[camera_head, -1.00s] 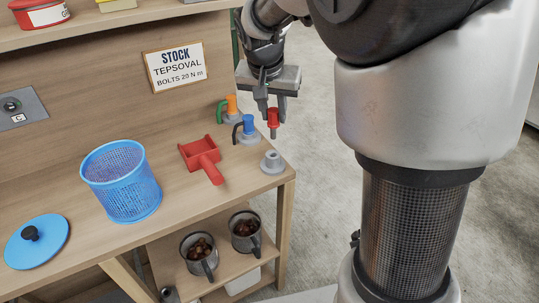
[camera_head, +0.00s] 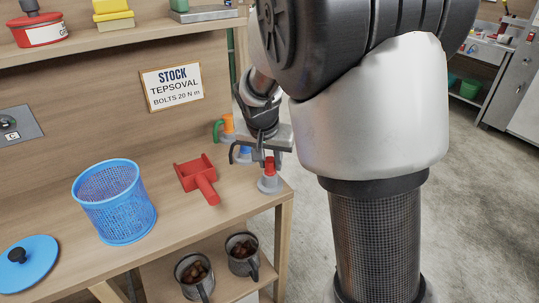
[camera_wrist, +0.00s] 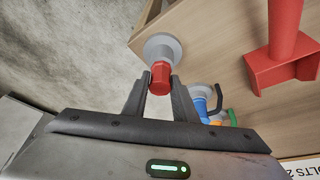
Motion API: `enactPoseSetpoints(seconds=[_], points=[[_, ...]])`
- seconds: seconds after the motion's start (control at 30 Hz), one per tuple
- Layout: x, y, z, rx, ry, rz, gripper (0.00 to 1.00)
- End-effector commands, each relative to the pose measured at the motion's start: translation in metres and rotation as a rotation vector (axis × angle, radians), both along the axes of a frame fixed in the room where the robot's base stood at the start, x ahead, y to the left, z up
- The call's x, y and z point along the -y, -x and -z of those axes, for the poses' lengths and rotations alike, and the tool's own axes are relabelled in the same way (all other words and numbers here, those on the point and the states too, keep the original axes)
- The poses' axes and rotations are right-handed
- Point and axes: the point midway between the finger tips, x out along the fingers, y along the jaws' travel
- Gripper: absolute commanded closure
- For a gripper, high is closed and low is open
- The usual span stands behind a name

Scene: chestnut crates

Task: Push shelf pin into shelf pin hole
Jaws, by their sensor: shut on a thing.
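The red shelf pin (camera_head: 270,165) is upright at the grey socket (camera_head: 269,185) near the table's right front corner. Its narrow shank, seen earlier, no longer shows, so the pin appears to be in the hole; I cannot tell how deep. My gripper (camera_head: 269,160) is shut on the pin's red head from above. In the wrist view the red pin (camera_wrist: 160,76) is between the two fingertips (camera_wrist: 160,84), in front of the grey socket (camera_wrist: 162,47), whose hole is hidden.
A red scoop (camera_head: 194,175), a blue mesh basket (camera_head: 114,203) and a blue lid (camera_head: 28,262) lie leftward. Two mugs (camera_head: 242,256) stand on the lower shelf.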

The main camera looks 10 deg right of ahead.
Motion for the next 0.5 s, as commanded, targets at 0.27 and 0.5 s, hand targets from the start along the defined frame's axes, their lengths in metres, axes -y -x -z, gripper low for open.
enactPoseSetpoints(seconds=[0.27,0.5], points=[[0.0000,-0.0001,0.0028,0.000,0.000,0.000,0.99],[0.0001,0.0001,0.0035,0.000,0.000,0.000,0.56]])
